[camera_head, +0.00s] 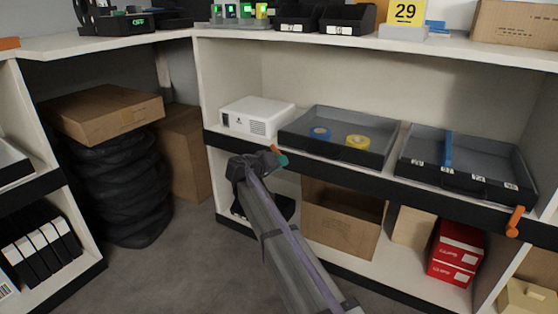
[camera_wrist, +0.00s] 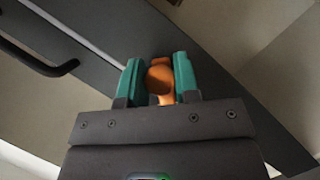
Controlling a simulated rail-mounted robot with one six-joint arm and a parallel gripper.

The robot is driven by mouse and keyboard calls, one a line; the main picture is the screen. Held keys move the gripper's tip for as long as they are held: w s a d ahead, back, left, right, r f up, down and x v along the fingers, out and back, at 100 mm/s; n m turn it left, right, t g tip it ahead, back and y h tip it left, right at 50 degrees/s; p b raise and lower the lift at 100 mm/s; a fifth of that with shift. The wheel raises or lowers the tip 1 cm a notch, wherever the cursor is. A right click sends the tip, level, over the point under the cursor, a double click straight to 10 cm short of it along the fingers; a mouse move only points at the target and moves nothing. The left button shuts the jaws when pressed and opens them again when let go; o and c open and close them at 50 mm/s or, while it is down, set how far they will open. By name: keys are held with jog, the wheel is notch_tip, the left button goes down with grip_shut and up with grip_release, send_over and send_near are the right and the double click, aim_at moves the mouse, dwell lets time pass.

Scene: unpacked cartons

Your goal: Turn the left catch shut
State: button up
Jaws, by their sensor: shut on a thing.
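The left catch is a small orange lever on the dark front rail of the shelf, and it shows in the wrist view (camera_wrist: 160,80) between the two green fingertips. In the head view only a bit of its orange (camera_head: 275,149) shows beside my gripper (camera_head: 281,159). My gripper is shut on the catch; it also shows in the wrist view (camera_wrist: 159,80). The fingers hide the catch's sides, and I cannot tell its exact angle. A second orange catch (camera_head: 515,222) sits at the right end of the same rail, hanging down and slightly tilted.
Above the rail stand a white box (camera_head: 257,116), a grey tray (camera_head: 300,151) with blue and yellow tape rolls, and another tray (camera_head: 500,183). A dark handle (camera_wrist: 40,60) lies left in the wrist view. An open carton (camera_head: 340,222) and red boxes (camera_head: 456,250) stand below.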

jog(key=m+y+p, duration=0.1)
jog(key=m+y, duration=0.1)
jog(key=m, duration=0.1)
jog(key=shift+s, duration=0.1)
jog(key=m+t+y, duration=0.1)
jog(key=m+y, duration=0.1)
jog(key=m, duration=0.1)
jog(key=shift+m+p, duration=0.3)
jog(key=shift+p, duration=0.1)
jog(key=shift+y, duration=0.3)
jog(key=o, duration=0.9)
jog(key=p+v, duration=0.4)
jog(key=v, duration=0.6)
jog(key=shift+s+a, duration=0.2)
jog(key=shift+s, duration=0.1)
